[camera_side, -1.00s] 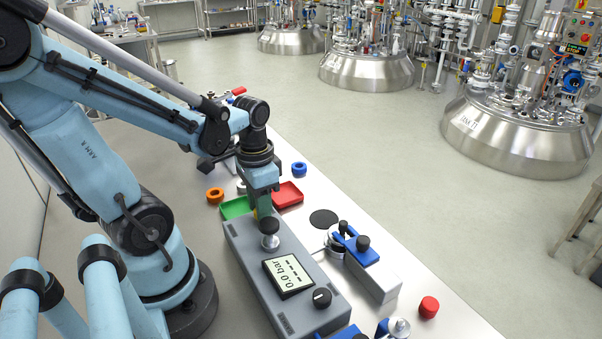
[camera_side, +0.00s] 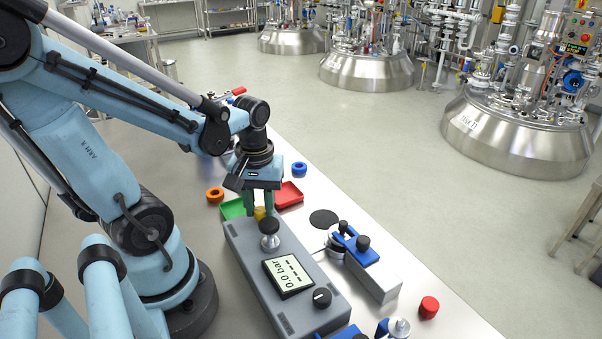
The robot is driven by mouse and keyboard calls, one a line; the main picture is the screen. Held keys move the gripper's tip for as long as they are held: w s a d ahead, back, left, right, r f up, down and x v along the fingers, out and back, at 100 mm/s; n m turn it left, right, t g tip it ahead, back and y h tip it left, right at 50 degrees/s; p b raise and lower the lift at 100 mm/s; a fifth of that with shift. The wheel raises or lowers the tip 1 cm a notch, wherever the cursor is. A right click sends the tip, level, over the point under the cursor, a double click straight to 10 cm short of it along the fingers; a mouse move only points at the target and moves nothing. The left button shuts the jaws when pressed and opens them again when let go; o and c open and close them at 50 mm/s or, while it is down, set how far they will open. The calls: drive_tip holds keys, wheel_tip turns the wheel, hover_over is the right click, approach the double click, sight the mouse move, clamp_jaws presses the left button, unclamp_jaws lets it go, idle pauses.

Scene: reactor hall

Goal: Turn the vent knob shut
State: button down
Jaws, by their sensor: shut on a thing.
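The grey control box (camera_side: 237,242) lies on the bench with a pressure display (camera_side: 288,275) reading 0.0 bar. My gripper (camera_side: 260,212) points down over the box's far end. Its two fingers are closed on a small yellow knob (camera_side: 259,213), which I take to be the vent knob. Its lower part is hidden behind a black-topped silver knob (camera_side: 269,228) standing nearer on the box. A black dial (camera_side: 322,298) sits at the box's near end.
A green tray (camera_side: 231,209) and a red tray (camera_side: 290,195) flank my gripper. Orange (camera_side: 215,195) and blue (camera_side: 299,169) rings lie nearby. A blue clamp fixture (camera_side: 362,253) and a red cap (camera_side: 428,307) stand to the right.

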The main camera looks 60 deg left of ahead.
sight(261, 210)
drive_tip(key=n, duration=0.5)
drive_tip(key=shift+n, duration=2.5)
drive_tip(key=c, duration=0.8)
unclamp_jaws()
drive_tip(key=shift+r, duration=6.05)
